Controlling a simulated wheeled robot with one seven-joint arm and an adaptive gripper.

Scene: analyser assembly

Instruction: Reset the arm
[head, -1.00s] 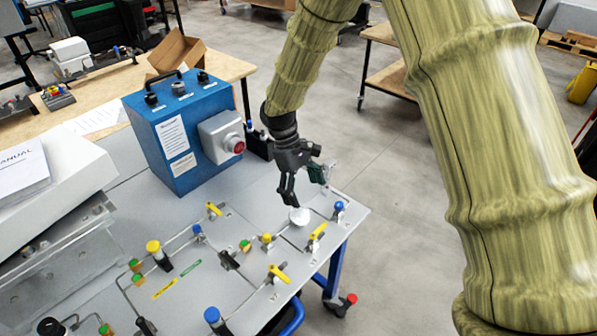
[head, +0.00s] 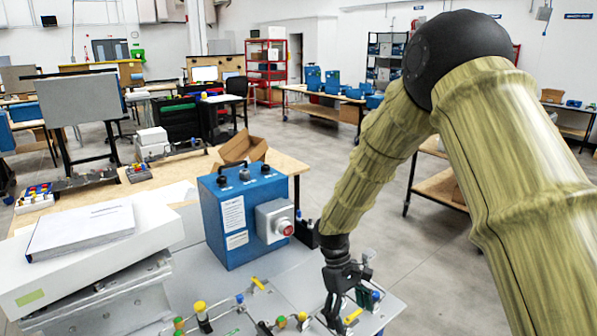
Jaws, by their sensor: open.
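My gripper (head: 336,306) points down over the right part of the grey panel table (head: 284,284) in the head view. Its dark fingers are apart and I see nothing held between them. My arm, in a bamboo-like cover, comes down from the upper right. The fingertips are close to the lower edge of the picture, near a yellow-handled valve (head: 353,315). The round white part on the table is not visible now.
A blue box (head: 234,215) with a red button stands left of my gripper. A white case with a manual (head: 80,231) lies at left. Yellow, green and blue fittings line the panel's front. Open floor lies to the right, before a wooden cart (head: 440,187).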

